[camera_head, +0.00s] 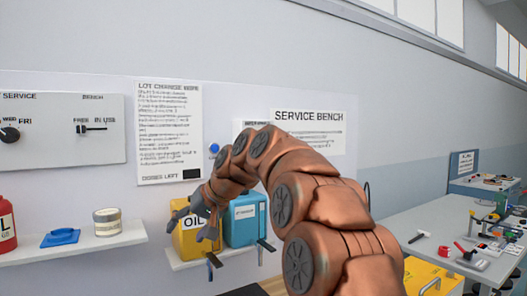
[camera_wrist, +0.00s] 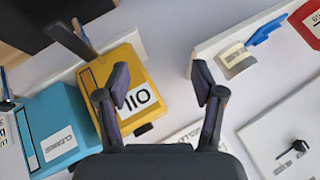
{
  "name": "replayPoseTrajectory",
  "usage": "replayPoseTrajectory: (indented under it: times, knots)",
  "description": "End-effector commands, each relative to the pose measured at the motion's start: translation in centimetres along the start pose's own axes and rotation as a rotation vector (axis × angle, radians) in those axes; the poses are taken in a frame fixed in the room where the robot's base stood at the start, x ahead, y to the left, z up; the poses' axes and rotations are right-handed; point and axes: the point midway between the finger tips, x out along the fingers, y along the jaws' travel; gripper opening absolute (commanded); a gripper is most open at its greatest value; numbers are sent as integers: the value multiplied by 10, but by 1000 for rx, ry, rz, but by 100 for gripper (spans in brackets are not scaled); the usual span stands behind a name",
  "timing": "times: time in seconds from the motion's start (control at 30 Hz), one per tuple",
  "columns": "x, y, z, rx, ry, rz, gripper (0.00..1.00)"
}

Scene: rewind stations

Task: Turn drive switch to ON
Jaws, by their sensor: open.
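No switch labelled drive or ON is readable in either view. A white wall panel (camera_head: 60,150) at the left of the head view carries a round black knob (camera_head: 9,134) marked with days and a small black lever (camera_head: 92,128) marked FREE and IN USE. My gripper (camera_head: 197,222) is in front of the yellow OIL container in the head view. In the wrist view my gripper (camera_wrist: 162,90) is open and empty, its two dark fingers spread apart. The left finger overlaps the yellow OIL container (camera_wrist: 98,72) there; contact cannot be told.
A blue container (camera_head: 256,226) stands beside the yellow one on a shelf. A red bottle (camera_head: 5,225), blue object (camera_head: 61,238) and round tin (camera_head: 107,222) sit on the left shelf. A grey table (camera_head: 440,215) with tools is at right. A blue button (camera_head: 214,148) is on the wall.

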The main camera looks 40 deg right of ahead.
Motion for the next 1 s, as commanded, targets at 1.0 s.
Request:
replayPoseTrajectory:
  times: [1.0]
  knots:
    - [-133, 118, -219, -27, 653, -77, 68]
